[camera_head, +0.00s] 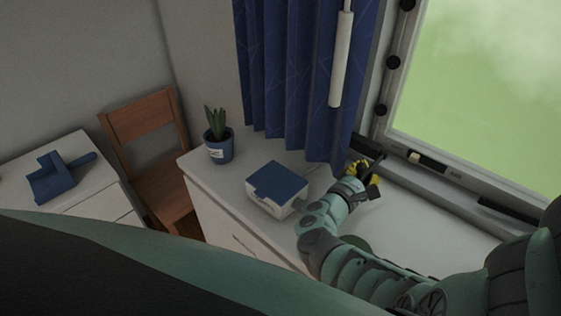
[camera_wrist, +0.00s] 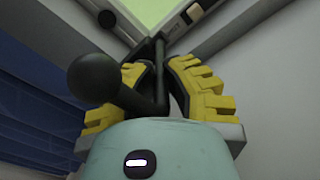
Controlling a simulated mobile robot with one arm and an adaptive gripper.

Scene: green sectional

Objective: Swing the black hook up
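The black hook (camera_wrist: 95,75) is a dark bar with a rounded knob that fills much of the middle of the wrist view. Its thin bar runs up between the fingers towards the window frame's corner. In the head view, a dark bar of it (camera_head: 378,160) shows at the window's lower left corner. My gripper (camera_wrist: 160,65) has yellow ribbed fingers. They lean in on both sides of the bar and look closed on it, with the knob sticking out towards the camera. The gripper also shows by the curtain's bottom (camera_head: 364,170). The exact contact is partly hidden.
The window frame (camera_head: 455,175) runs along the right. A blue curtain (camera_head: 290,80) hangs close to the left of my gripper. A blue-lidded box (camera_head: 277,187) and a potted plant (camera_head: 219,148) stand on the white cabinet. The sill on the right (camera_head: 430,220) is clear.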

